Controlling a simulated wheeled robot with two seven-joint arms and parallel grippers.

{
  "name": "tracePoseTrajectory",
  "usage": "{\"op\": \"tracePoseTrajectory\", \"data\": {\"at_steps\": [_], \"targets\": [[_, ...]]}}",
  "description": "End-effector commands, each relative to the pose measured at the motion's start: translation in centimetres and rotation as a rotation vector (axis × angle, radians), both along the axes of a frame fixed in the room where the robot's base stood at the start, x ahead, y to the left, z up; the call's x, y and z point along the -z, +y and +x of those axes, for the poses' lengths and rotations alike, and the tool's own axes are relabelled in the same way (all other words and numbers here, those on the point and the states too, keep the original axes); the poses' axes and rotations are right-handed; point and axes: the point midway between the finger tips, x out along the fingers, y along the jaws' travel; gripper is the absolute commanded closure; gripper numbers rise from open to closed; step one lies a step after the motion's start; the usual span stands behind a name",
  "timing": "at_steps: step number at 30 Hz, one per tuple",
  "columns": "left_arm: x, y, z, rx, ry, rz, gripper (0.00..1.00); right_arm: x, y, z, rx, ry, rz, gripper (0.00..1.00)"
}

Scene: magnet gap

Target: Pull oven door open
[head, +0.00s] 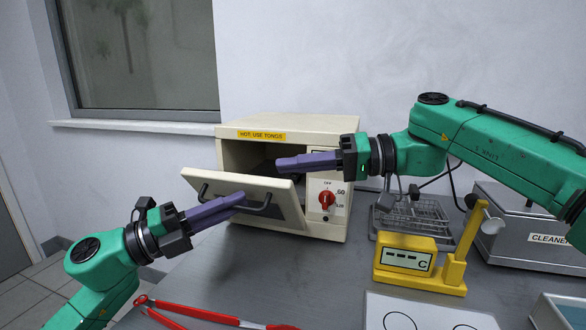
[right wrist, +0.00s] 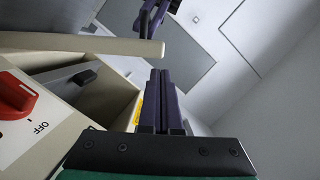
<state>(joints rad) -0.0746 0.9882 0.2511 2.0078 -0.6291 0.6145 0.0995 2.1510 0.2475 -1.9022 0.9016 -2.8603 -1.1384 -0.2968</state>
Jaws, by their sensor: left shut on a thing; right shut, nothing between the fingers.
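The cream oven (head: 292,124) stands against the wall with its door (head: 225,182) partly open, tilted outward from a bottom hinge. My left gripper (head: 240,198) is shut on the dark door handle (head: 265,208) on the door's outer face. My right gripper (head: 279,165) is shut and empty, in front of the oven opening and above the door. Its closed fingers show in the right wrist view (right wrist: 160,95), beside the opening, with the door edge (right wrist: 90,45) apart from them. The oven's interior is partly hidden behind the door and the right fingers.
The oven's red knob (head: 326,199) is right of the opening. Red tongs (head: 190,312) lie at the table's front left. A yellow gauge (head: 405,256), a wire rack (head: 415,218) and a cleaner box (head: 530,225) stand to the right. The table before the oven is clear.

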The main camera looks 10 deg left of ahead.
Motion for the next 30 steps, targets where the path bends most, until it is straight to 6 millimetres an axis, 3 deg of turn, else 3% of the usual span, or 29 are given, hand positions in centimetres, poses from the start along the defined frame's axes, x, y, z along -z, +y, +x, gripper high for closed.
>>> {"op": "tracePoseTrajectory", "data": {"at_steps": [29,30], "targets": [[-0.3,0.2,0.1,-0.006,-0.005,-0.003,1.0,1.8,0.3,-2.7,-0.014,0.004,-0.007,1.0],[-0.3,0.2,0.1,-0.008,-0.006,-0.003,0.76,1.9,0.4,-2.7,-0.015,0.004,-0.009,1.0]]}}
